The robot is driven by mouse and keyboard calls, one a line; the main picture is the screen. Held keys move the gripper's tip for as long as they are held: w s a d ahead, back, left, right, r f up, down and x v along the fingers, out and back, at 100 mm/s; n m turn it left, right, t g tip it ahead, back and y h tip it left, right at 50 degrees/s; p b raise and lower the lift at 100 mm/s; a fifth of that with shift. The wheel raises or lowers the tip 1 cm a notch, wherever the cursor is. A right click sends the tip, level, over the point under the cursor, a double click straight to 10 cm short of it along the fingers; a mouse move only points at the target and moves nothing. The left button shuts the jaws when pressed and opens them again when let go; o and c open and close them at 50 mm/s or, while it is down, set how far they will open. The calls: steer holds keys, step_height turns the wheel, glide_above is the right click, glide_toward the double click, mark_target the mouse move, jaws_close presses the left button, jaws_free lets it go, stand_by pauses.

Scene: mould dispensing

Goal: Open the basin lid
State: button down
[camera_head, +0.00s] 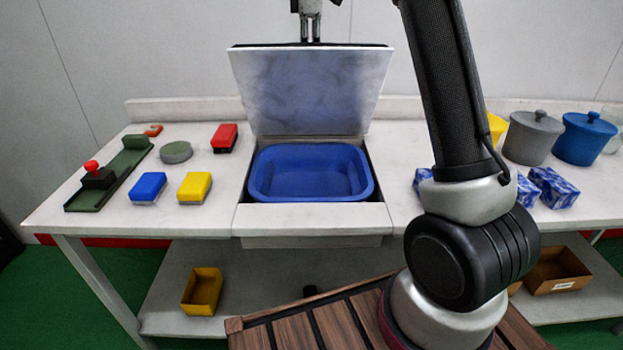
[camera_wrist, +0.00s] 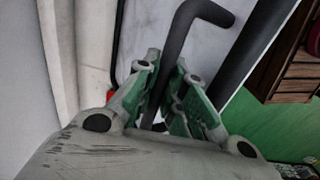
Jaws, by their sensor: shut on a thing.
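The basin lid (camera_head: 310,92) is a pale grey-white panel that stands raised and nearly upright behind the blue basin (camera_head: 310,174), which is uncovered and set into the table. My gripper (camera_head: 310,30) is at the lid's top edge, partly hidden and cut off by the frame top. In the wrist view the green-padded fingers of my gripper (camera_wrist: 168,100) are shut on a dark bent bar, the lid handle (camera_wrist: 172,62). The lid surface (camera_wrist: 222,50) shows behind the handle.
Left of the basin are a green sliding fixture (camera_head: 112,172), blue (camera_head: 148,187), yellow (camera_head: 195,187) and red (camera_head: 224,137) blocks, and a round grey-green disc (camera_head: 176,152). Right are a grey pot (camera_head: 532,138), a blue pot (camera_head: 584,138) and patterned blue packs (camera_head: 553,187).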

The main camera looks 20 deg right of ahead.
steer(key=shift+w+d+r, duration=0.15)
steer(key=shift+w, duration=0.3)
steer(key=shift+w+d+r, duration=0.1)
steer(key=shift+w+r, duration=0.05)
steer(key=shift+w, duration=0.25)
steer(key=shift+w+d+r, duration=0.15)
steer(key=shift+w+d, duration=0.05)
steer(key=shift+w, duration=0.45)
steer(key=shift+w+d+r, duration=0.2)
steer(key=shift+w+d, duration=0.05)
steer(key=shift+w, duration=0.4)
steer(key=shift+w+d+r, duration=0.15)
steer(key=shift+w+d, duration=0.05)
steer(key=shift+w, duration=0.45)
steer(key=w, duration=0.1)
steer(key=w+d, duration=0.1)
steer(key=w, duration=0.2)
steer(key=shift+d+r, duration=0.15)
steer(key=shift+r, duration=0.15)
